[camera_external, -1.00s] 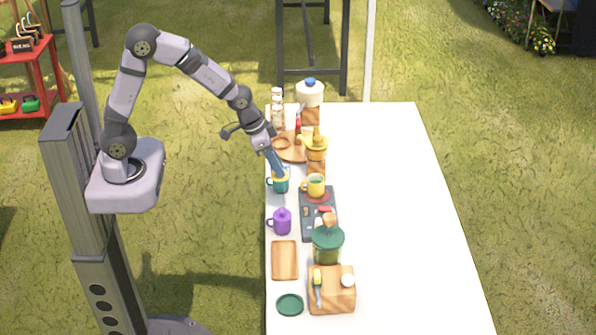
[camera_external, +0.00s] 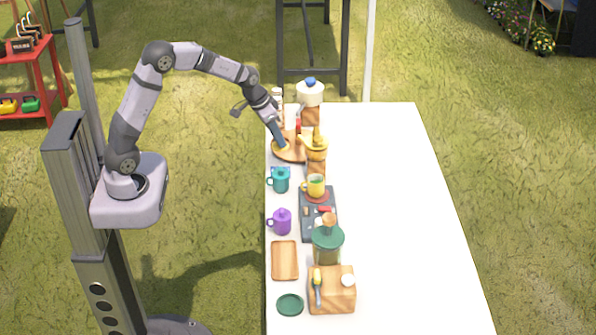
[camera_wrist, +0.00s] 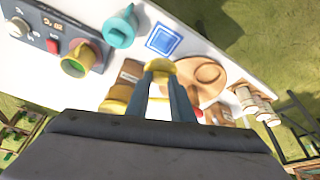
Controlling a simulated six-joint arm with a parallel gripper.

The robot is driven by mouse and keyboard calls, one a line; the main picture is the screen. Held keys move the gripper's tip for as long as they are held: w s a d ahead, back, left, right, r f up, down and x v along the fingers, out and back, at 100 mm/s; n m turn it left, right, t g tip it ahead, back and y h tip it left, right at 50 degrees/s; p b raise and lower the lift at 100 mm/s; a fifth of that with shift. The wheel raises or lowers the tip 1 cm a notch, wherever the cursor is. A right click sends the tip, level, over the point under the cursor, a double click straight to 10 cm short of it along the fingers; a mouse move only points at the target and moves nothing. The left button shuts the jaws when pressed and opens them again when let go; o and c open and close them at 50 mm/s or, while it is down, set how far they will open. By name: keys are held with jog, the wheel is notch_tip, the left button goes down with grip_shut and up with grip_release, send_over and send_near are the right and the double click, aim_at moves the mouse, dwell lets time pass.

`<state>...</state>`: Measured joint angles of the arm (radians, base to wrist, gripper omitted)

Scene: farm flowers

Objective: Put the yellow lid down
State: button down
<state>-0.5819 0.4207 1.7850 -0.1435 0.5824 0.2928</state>
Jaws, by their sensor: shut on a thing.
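My gripper (camera_external: 281,145) is shut on the yellow lid (camera_wrist: 160,66), which shows between the fingertips in the wrist view. The lid is over the left part of the round wooden tray (camera_wrist: 214,93); I cannot tell whether it touches the tray. The fingers partly hide the lid and tray. A teal mug (camera_external: 280,182) with a teal top stands nearer the front, also in the wrist view (camera_wrist: 120,28). The yellow mug (camera_external: 315,186) is open, with green inside. A blue square coaster (camera_wrist: 164,40) lies bare between the teal mug and the tray.
A yellow pot (camera_external: 317,149) stands just right of the tray. Small jars (camera_wrist: 252,101) stand at the tray's far side. The purple mug (camera_external: 281,222), a wooden tray (camera_external: 285,260) and a green jar (camera_external: 327,244) are nearer the front. The table's right side is clear.

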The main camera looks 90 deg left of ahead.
jog(key=shift+f+p, duration=0.55)
jog(key=shift+f, duration=4.3)
jog(key=shift+f, duration=0.2)
jog(key=c, duration=1.5)
grip_release()
jog(key=shift+c, duration=0.2)
jog(key=shift+r, duration=0.2)
jog(key=shift+s+r, duration=0.1)
jog(key=shift+r, duration=0.35)
jog(key=b+v, duration=0.1)
jog(key=v, duration=1)
jog(key=shift+d, duration=0.15)
